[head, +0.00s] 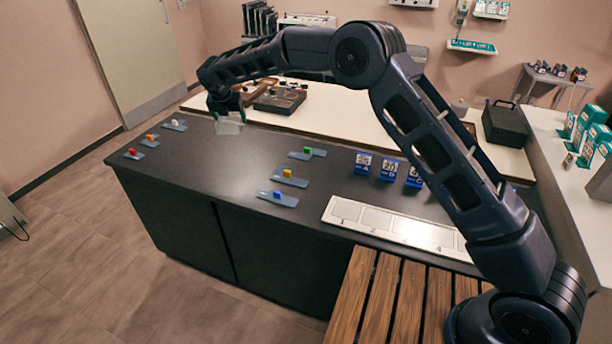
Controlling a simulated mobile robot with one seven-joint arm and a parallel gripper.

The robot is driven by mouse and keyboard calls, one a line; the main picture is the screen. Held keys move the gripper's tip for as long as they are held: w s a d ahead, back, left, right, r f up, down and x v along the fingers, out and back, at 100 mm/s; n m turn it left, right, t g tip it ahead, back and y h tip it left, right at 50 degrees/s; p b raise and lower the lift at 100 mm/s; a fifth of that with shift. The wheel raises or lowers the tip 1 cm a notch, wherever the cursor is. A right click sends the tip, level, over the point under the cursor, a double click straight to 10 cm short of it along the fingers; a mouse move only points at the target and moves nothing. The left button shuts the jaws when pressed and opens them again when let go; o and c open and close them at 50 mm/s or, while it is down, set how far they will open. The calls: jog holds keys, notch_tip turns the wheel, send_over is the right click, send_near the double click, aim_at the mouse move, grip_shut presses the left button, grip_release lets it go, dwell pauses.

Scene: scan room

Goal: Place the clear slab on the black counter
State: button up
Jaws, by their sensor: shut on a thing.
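The clear slab (229,125) is a small, pale, see-through block in the head view, left of centre. My gripper (226,112) is shut on it and holds it at the far edge of the black counter (225,165). I cannot tell whether the slab touches the counter or hangs a little above it. The fingers are small and partly hidden by the dark wrist.
Several blue-grey plates with coloured blocks (288,177) lie on the counter. Blue numbered boxes (363,163) and a white numbered panel (395,226) are at the right. A white worktop (330,115) adjoins behind. The counter's middle left is clear.

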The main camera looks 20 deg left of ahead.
aim_at(220, 121)
jog(key=shift+n, duration=0.3)
jog(key=s+a, duration=0.2)
jog(key=s, duration=0.1)
jog(key=shift+s+f, duration=0.15)
jog(key=shift+s, duration=0.1)
notch_tip(220, 121, down, 20)
jog(key=shift+r, duration=0.1)
jog(key=shift+f, duration=0.2)
jog(key=o, duration=1.3)
jog(key=shift+o, duration=0.2)
jog(key=v, duration=1.2)
jog(key=shift+w+d+r, duration=0.15)
